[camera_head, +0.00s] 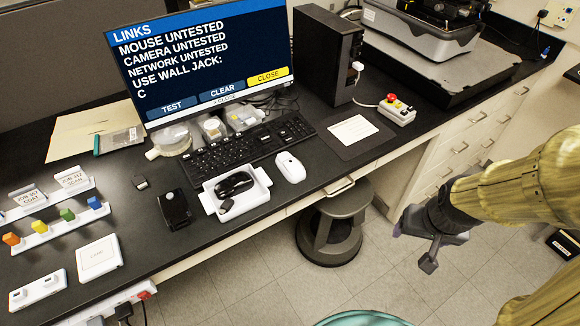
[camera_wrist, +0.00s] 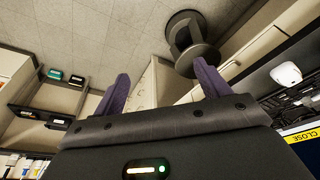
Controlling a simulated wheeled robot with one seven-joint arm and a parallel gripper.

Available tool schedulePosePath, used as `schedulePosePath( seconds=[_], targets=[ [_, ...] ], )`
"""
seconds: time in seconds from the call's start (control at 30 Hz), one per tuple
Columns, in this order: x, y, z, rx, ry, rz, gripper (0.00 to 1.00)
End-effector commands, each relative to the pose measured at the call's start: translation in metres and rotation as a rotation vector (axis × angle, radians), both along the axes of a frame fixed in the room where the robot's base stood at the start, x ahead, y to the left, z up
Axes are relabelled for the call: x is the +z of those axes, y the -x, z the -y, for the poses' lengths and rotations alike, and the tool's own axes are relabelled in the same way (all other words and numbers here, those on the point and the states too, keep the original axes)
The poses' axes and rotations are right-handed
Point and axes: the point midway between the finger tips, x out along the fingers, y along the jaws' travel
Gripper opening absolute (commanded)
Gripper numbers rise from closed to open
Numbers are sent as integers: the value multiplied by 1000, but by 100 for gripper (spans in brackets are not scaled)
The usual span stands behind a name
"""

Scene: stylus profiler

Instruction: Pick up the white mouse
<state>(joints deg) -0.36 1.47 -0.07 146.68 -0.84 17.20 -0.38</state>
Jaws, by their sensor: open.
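The white mouse (camera_head: 290,167) lies on the black desk in the head view, just right of a white tray and in front of the keyboard. It also shows in the wrist view (camera_wrist: 286,74), near the right edge. My gripper (camera_head: 428,262) is off to the right of the desk, over the floor in the picture and well apart from the mouse. In the wrist view its two purple fingers (camera_wrist: 162,80) are spread with nothing between them.
The white tray (camera_head: 262,186) holds a black mouse (camera_head: 233,184). The keyboard (camera_head: 249,146), monitor (camera_head: 205,55) and PC tower (camera_head: 325,55) stand behind. A stool (camera_head: 334,222) is below the desk edge. A red-button box (camera_head: 397,111) and pad (camera_head: 352,130) lie right of the mouse.

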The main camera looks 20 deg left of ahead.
Motion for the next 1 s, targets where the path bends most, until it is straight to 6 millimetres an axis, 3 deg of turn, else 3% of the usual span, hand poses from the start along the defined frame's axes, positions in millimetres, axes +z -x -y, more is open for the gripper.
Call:
schedulePosePath(
  seconds=[0.27,0.53,0.77,1.0],
  targets=[
    [-18,-55,-18,202,40,158,80],
    [-41,-98,-66,462,-2,374,80],
    [-55,-105,-121,647,-120,558,80],
    [-56,-86,-173,763,-302,743,80]
  ],
)
